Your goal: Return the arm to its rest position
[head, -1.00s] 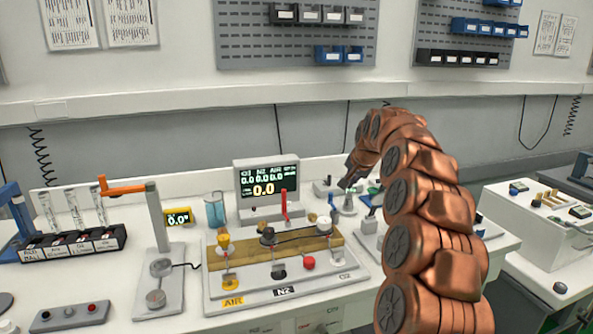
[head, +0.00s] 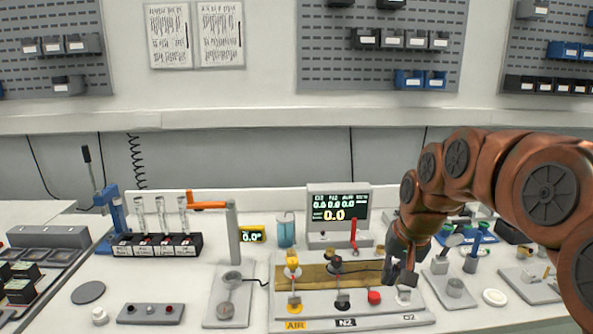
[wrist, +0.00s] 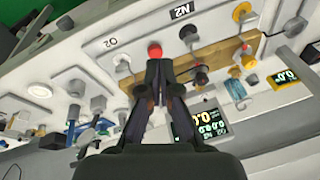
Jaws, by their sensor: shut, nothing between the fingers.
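My arm is copper-coloured and reaches in from the right of the head view. My gripper (head: 402,280) points down over the right end of the gas panel (head: 420,315), near its O2 corner. In the wrist view my gripper (wrist: 157,62) has its dark fingers together with nothing between them. A red knob (wrist: 155,50) shows just past the fingertips there; I cannot tell whether they touch. The red knob also shows in the head view (head: 374,297), left of my gripper.
A display (head: 338,215) stands behind the panel. A grey post with an orange arm (head: 233,235) and a rack of flowmeter tubes (head: 155,245) stand left. Small fixtures, including a white disc (head: 494,297), crowd the bench on the right.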

